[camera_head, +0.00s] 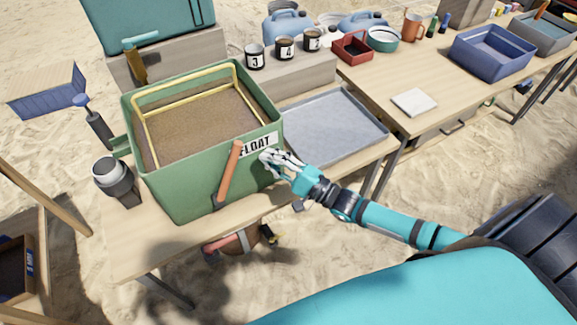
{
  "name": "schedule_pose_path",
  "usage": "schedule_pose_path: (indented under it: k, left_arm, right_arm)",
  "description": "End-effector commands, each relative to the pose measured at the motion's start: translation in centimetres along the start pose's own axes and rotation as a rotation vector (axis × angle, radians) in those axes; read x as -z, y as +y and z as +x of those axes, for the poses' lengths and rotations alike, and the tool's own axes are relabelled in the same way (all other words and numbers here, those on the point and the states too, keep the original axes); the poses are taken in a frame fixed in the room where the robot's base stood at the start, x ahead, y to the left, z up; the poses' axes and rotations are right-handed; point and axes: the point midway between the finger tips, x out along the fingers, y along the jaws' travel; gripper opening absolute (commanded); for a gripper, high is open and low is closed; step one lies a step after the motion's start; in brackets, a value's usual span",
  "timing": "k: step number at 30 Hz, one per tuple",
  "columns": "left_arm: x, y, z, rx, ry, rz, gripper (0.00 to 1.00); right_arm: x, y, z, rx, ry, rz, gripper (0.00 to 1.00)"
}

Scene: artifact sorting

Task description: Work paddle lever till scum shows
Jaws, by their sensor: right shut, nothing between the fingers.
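The green tub (172,192) labelled "FLOAT" stands on the near wooden table. Brown, grainy-looking material (200,122) fills its inside, with a yellow frame (190,78) around the upper rim. I cannot make out any distinct scum layer. The paddle lever (229,173), with an orange-brown handle, sits on the tub's front face, tilted with its top to the right. My right gripper (270,158) is shut and empty, just right of the lever in front of the label; it looks apart from the handle. My left gripper is not in view.
A grey metal tray (335,128) lies right of the tub. A dark cylinder (117,180) stands at the tub's left. Numbered cups (285,48) stand on a raised block behind. A blue bin (490,52) and white slab (414,102) are on the right-hand table.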

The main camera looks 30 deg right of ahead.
Motion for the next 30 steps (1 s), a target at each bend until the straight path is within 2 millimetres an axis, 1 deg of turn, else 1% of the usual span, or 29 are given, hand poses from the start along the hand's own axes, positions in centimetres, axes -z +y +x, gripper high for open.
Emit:
schedule_pose_path:
  k: [1, 3, 9, 23, 26, 30]
  left_arm:
    - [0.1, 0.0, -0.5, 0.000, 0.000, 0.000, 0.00]
    - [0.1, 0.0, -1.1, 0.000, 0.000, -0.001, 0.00]
    - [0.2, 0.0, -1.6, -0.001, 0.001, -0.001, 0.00]
    - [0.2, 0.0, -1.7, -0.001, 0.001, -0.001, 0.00]
    - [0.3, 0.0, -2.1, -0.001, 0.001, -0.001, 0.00]
    - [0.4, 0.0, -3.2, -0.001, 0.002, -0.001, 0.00]
  right_arm:
    - [-0.3, -0.2, 1.1, 0.002, -0.001, 0.002, 0.00]
    - [-1.3, -0.3, 1.8, 0.001, -0.001, 0.004, 0.00]
    - [-2.6, -0.1, 3.0, 0.000, 0.001, 0.001, 0.00]
    - [-2.9, 0.0, 3.3, -0.002, 0.001, -0.002, 0.00]
    - [-3.1, -0.1, 3.4, -0.008, 0.000, -0.009, 0.00]
    - [-3.8, -0.6, 3.9, -0.030, -0.001, -0.042, 0.00]
